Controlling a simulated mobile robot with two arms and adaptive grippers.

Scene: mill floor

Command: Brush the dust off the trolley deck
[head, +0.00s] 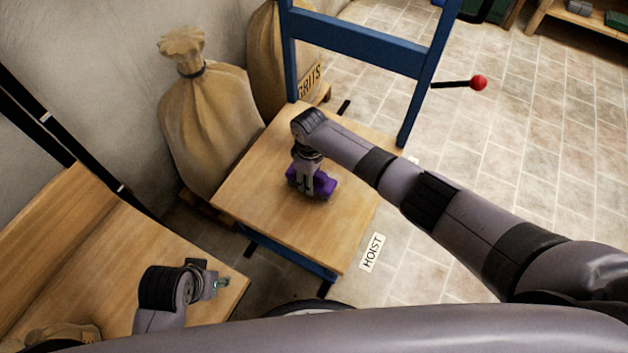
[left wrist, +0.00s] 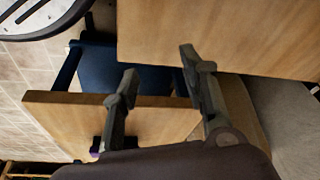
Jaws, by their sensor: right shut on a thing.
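The trolley deck (head: 255,205) is a bare wooden board on a blue frame, in the middle of the head view. My right gripper (head: 305,186) points down and is shut on the brush. I cannot make out dust on the deck. My left gripper (head: 217,282) is over the wooden bench at lower left, away from the trolley. In the left wrist view its fingers (left wrist: 158,62) are apart and empty, with part of the deck (left wrist: 60,108) beyond them.
Tied sacks (head: 205,125) stand against the wall behind the deck. The blue trolley handle (head: 365,48) rises at the far edge. A lever with a red knob (head: 479,83) sticks out to the right. The wooden bench (head: 105,255) fills the lower left. Tiled floor lies open at right.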

